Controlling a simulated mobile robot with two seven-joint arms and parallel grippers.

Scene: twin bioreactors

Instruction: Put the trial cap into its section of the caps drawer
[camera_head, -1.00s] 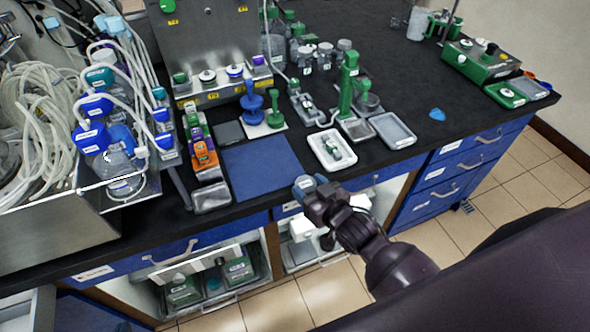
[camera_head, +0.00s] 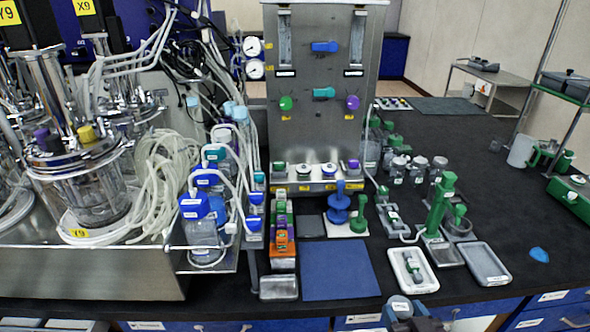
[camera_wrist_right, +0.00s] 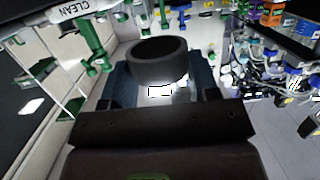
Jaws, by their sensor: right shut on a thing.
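My right gripper (camera_head: 404,318) is at the bottom of the head view, in front of the counter's front edge. It is shut on a dark grey round cap (camera_head: 401,304), whose top looks pale in the head view. In the right wrist view the cap (camera_wrist_right: 157,60) shows as a dark ring between the blue-grey fingers. I cannot read a label that marks it as the trial cap. Blue drawer fronts (camera_head: 565,320) run under the counter; I cannot tell which is the caps drawer, and no drawer inside shows. My left gripper is not in view.
The black counter (camera_head: 455,300) carries a blue mat (camera_head: 339,270), a white tray (camera_head: 413,283) with a small device, a grey tray (camera_head: 486,265) and a blue piece (camera_head: 539,255). Blue-capped bottles (camera_head: 200,225) and a steel control tower (camera_head: 322,110) stand behind and left.

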